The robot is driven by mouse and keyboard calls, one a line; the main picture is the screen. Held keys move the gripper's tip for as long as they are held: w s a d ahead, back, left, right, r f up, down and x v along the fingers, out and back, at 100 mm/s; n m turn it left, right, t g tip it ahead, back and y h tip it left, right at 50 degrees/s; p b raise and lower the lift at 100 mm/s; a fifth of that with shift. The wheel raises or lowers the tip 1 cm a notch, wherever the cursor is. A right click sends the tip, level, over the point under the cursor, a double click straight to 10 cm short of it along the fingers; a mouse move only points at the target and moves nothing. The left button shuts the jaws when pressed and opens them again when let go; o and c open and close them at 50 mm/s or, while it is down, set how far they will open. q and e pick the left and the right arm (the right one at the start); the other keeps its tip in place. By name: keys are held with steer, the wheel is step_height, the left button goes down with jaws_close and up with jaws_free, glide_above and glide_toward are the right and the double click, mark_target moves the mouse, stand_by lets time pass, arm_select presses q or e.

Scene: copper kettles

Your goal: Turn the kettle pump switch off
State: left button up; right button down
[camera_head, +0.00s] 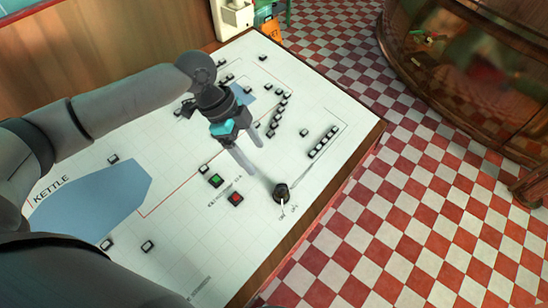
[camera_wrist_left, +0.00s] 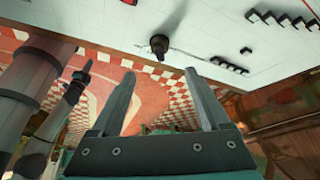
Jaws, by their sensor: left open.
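The kettle pump switch (camera_head: 281,192) is a black round knob with a pale pointer, near the front right edge of the white panel (camera_head: 185,245). Small lettering beside it is too fine to read surely. My left gripper (camera_head: 259,161) is open and empty, its fingers pointing down toward the panel, up and left of the knob and apart from it. In the left wrist view the knob (camera_wrist_left: 159,45) shows just beyond the gap between the open fingertips (camera_wrist_left: 160,73). A grey arm of mine with a narrow tip (camera_wrist_left: 86,70) shows at left there; its jaw state is unclear.
A green button (camera_head: 216,180) and a red button (camera_head: 235,199) sit left of the knob. Rows of black switches (camera_head: 323,142) lie further back. The panel's wooden edge (camera_head: 335,182) runs close by on the right. Red-and-white floor (camera_head: 400,220) lies open beyond it.

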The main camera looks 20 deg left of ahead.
arm_select(q)
glide_toward(278, 188)
step_height(278, 188, down, 2)
steer(key=x, duration=0.3)
steer(key=b+x, duration=0.1)
steer(key=x, duration=0.5)
steer(key=shift+w+f+b, duration=0.3)
steer(key=shift+w+b, duration=0.05)
steer(key=shift+w, duration=0.1)
arm_select(e)
steer(key=shift+s+d+f, duration=0.2)
steer(key=shift+s+f, duration=0.05)
steer(key=shift+f, duration=0.2)
steer(key=shift+s+d+f, duration=0.2)
steer(key=shift+s+f, duration=0.05)
steer(key=shift+f, duration=0.15)
arm_select(q)
jaws_close()
arm_select(e)
steer(key=shift+a, duration=0.2)
